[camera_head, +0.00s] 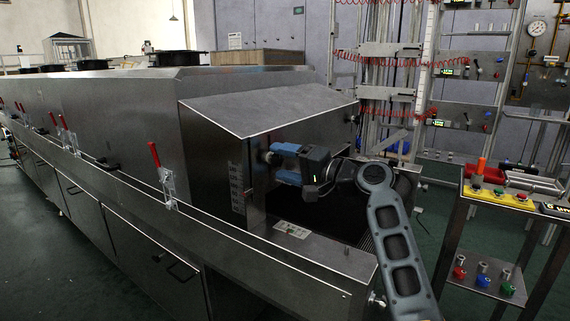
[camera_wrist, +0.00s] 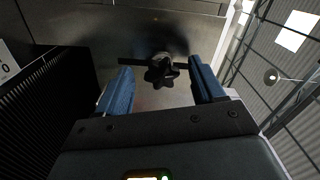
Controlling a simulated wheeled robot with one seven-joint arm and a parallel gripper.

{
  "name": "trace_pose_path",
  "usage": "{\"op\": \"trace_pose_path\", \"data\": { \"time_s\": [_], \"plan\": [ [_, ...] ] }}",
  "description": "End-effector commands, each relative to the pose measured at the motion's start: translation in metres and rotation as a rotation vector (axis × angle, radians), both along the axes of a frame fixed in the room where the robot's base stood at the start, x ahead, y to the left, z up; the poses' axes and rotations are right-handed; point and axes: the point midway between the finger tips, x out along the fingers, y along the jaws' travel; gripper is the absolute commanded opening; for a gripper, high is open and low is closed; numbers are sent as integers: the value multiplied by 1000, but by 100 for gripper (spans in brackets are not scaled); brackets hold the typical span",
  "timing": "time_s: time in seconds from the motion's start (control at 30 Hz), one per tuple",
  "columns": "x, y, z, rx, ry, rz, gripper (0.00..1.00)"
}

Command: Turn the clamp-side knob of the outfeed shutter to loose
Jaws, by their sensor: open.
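In the wrist view a black lobed knob (camera_wrist: 162,71) stands out from a bare metal plate, in front of a dark horizontal slot or bar. My gripper (camera_wrist: 160,66) is open, with one blue finger on each side of the knob and a visible gap to both. In the head view my gripper (camera_head: 274,163) is under the sloped hood at the dryer's outfeed end, facing the metal shutter plate (camera_head: 257,180). A dark knob (camera_head: 267,157) shows just left of the blue fingers, partly hidden by them. I cannot tell whether the knob is tight or loose.
The sloped metal hood (camera_head: 265,108) hangs close above my gripper. A scale label (camera_head: 237,187) is on the dryer wall to the left. Toggle clamps with red handles (camera_head: 155,154) line the long side. A cart with buttons (camera_head: 500,197) stands at the right.

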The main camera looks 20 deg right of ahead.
Motion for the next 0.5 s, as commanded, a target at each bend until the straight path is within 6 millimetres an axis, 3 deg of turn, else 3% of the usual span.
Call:
{"op": "trace_pose_path", "data": {
  "time_s": [0.17,0.5],
  "plan": [
    [-5,-4,0,1,0,-2,68],
    [-47,-35,0,-1,0,-2,68]
  ]
}}
